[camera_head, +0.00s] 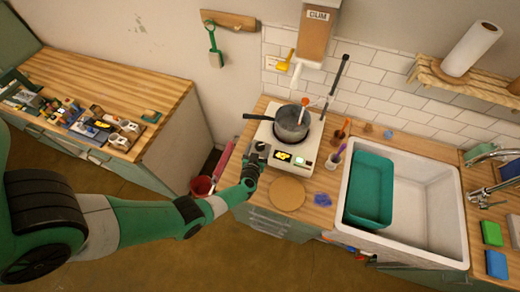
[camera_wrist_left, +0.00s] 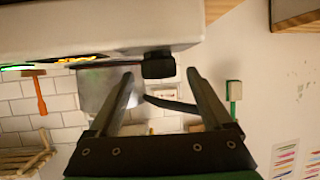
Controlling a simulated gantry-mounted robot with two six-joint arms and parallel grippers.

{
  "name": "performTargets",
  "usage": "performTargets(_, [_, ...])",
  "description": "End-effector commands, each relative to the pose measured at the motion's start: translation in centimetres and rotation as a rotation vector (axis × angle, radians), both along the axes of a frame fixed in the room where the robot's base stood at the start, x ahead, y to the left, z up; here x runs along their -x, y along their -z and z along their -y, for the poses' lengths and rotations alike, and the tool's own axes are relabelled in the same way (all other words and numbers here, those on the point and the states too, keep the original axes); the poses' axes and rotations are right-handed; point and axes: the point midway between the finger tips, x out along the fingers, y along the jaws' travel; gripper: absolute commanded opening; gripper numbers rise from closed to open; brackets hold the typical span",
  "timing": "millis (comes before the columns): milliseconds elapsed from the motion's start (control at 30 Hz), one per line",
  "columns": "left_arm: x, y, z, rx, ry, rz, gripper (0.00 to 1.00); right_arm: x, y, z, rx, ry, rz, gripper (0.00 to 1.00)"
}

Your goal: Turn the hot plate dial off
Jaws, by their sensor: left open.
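The white hot plate (camera_head: 309,143) stands on the wooden counter with a grey pot (camera_head: 291,125) on top. Its front panel has a lit yellow display (camera_head: 284,156). My left gripper (camera_head: 256,158) is at the panel's left end, where it covers the dial in the head view. In the left wrist view, the black dial (camera_wrist_left: 158,65) sticks out from the white hot plate body (camera_wrist_left: 90,30). My open left gripper (camera_wrist_left: 160,74) has its fingertips near the dial, one to each side. I cannot tell whether they touch it. My right gripper is out of view.
A round wooden board (camera_head: 287,193) lies in front of the hot plate, beside a blue lump (camera_head: 322,200). A white sink (camera_head: 420,205) with a teal basin (camera_head: 370,187) is to the right. A red bucket (camera_head: 202,186) stands on the floor at left.

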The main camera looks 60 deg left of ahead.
Motion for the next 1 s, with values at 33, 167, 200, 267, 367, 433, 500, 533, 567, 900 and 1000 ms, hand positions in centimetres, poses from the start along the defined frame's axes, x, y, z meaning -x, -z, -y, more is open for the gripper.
performTargets(33, [-0.5,0.9,-0.7,0.000,-0.002,0.002,0.84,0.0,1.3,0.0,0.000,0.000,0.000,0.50])
performTargets(167, [-1.2,1.1,-1.6,0.000,0.000,0.001,0.84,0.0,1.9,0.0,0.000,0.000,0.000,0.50])
performTargets(200, [-1.3,1.1,-1.8,0.000,0.000,0.000,0.84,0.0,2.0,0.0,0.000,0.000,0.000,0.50])
performTargets(267, [-1.4,1.0,-1.9,0.000,0.001,0.000,0.84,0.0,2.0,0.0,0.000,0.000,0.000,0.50])
performTargets(367, [-1.5,0.9,-1.9,0.000,0.001,0.000,0.84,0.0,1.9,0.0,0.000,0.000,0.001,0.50])
performTargets(433, [-1.4,0.9,-1.9,0.000,0.001,0.000,0.84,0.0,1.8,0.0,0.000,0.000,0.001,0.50])
performTargets(500, [-1.4,0.9,-1.9,0.000,0.001,0.000,0.77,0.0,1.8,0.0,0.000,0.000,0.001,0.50])
performTargets(533, [-1.4,0.9,-1.9,0.000,0.001,0.000,0.71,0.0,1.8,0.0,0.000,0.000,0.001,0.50])
performTargets(567, [-1.4,0.9,-1.9,0.000,0.001,0.000,0.66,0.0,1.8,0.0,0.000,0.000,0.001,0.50])
performTargets(900, [-1.4,0.9,-1.8,0.000,0.001,0.000,0.05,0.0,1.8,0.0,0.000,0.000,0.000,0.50])
performTargets(1000, [-1.4,0.9,-1.8,0.000,0.001,0.000,0.00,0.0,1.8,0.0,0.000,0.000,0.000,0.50])
